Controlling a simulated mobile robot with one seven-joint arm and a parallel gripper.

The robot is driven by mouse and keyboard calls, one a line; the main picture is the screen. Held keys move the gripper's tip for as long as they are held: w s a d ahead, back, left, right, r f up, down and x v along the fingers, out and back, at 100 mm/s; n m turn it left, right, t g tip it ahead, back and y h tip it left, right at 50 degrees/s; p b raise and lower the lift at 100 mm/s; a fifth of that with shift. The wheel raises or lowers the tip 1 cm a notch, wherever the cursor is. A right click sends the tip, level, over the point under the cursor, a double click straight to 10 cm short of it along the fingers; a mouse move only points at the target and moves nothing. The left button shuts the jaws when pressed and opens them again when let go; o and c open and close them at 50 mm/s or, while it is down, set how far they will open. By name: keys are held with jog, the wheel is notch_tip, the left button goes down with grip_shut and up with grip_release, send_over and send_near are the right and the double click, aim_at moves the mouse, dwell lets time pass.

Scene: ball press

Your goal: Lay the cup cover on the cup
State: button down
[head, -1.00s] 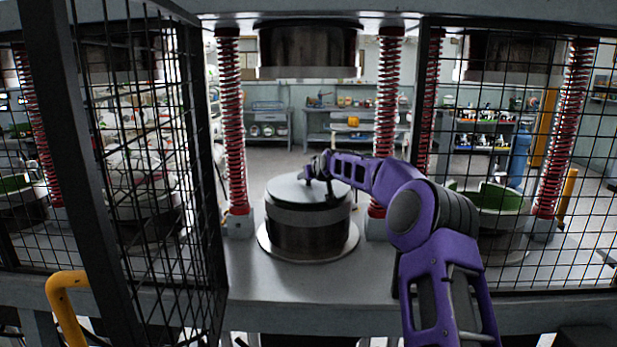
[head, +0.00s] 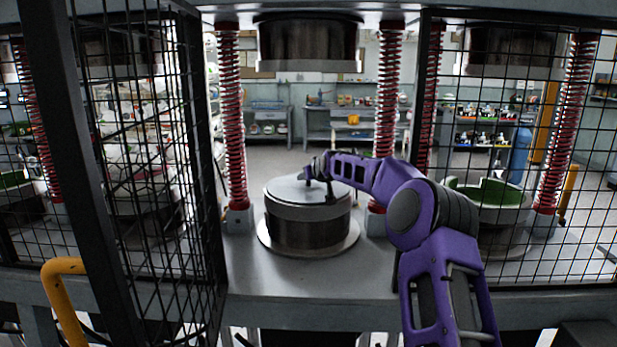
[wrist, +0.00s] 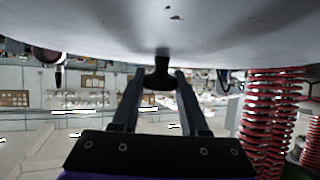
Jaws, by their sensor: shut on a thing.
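The cup (head: 300,236) is the wide dark cylinder with a lighter upper band, upright on a round plate in the middle of the press. The cup cover (head: 290,189), a flat grey disc, is level over the cup's mouth. No clear gap shows between them, but I cannot tell whether the cover fully rests on the rim. My gripper (head: 318,178) is above the cover, shut on its small dark knob. In the wrist view, the grey face of the cover (wrist: 230,35) fills the top, and the knob is between the fingers (wrist: 160,88). The cup's inside is hidden.
A dark press head (head: 307,45) hangs above the cup. Red springs (head: 233,130) on posts flank it left and right. Black mesh guards (head: 150,180) stand at both sides. The grey press bed (head: 290,280) is clear in front of the cup.

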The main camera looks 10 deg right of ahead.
jog(key=shift+c, duration=1.9)
grip_release()
jog(key=shift+o, duration=0.2)
jog(key=shift+f, duration=0.25)
jog(key=shift+s+d+r, duration=0.15)
jog(key=shift+s+r, duration=0.25)
jog(key=shift+s, duration=0.15)
jog(key=b+v, duration=0.1)
jog(key=v, duration=1.5)
jog(key=shift+b, duration=0.4)
jog(key=shift+s, duration=0.1)
